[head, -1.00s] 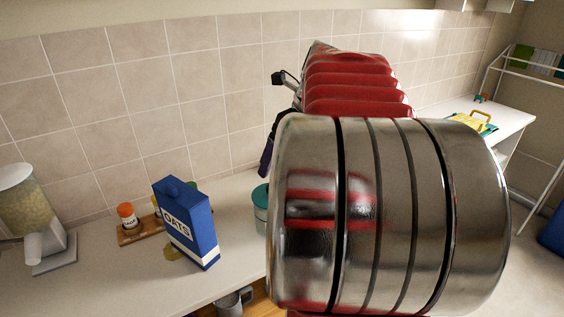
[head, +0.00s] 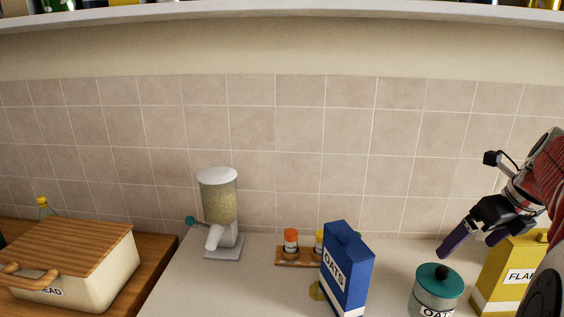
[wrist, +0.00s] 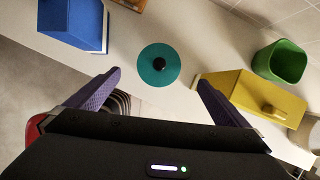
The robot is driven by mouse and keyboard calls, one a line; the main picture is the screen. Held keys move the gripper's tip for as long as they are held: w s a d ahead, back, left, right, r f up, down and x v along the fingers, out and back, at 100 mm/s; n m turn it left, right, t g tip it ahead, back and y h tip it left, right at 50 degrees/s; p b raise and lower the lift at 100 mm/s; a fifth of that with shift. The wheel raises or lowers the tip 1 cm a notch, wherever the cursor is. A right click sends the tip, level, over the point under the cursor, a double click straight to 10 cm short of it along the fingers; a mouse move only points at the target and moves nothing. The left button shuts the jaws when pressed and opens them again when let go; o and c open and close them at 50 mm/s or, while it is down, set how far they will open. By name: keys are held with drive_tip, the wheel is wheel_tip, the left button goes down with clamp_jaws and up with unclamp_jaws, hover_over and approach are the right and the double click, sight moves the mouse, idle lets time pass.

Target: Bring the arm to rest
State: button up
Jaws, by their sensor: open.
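My gripper (head: 466,246) hangs at the right of the head view, its two dark purple fingers spread apart and pointing down. In the wrist view my gripper (wrist: 158,80) is open, with nothing between its fingers. A jar with a teal lid and black knob (head: 438,290) stands on the counter below it; the lid (wrist: 158,66) shows just beyond the fingertips. A yellow box (head: 505,285) is right of the jar, close to the gripper. A blue oats box (head: 345,275) stands left of the jar. My red arm shows at the right edge.
A dispenser (head: 220,205) and a small rack with orange-topped jars (head: 290,243) stand near the tiled wall. A bread box (head: 85,265) is at the left. A shelf edge (head: 280,12) runs above. A green container (wrist: 280,62) is beyond the yellow box.

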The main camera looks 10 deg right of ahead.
drive_tip(key=s+a+f+m, duration=0.2)
drive_tip(key=a+m, duration=0.9)
drive_tip(key=m, duration=0.1)
drive_tip(key=s+a+f+m, duration=0.3)
drive_tip(key=a+m, duration=0.9)
drive_tip(key=s+a+f+m+t, duration=0.1)
drive_tip(key=s+a+f+m, duration=0.1)
drive_tip(key=a+m, duration=1)
drive_tip(key=shift+s+f, duration=0.4)
drive_tip(key=shift+f, duration=0.15)
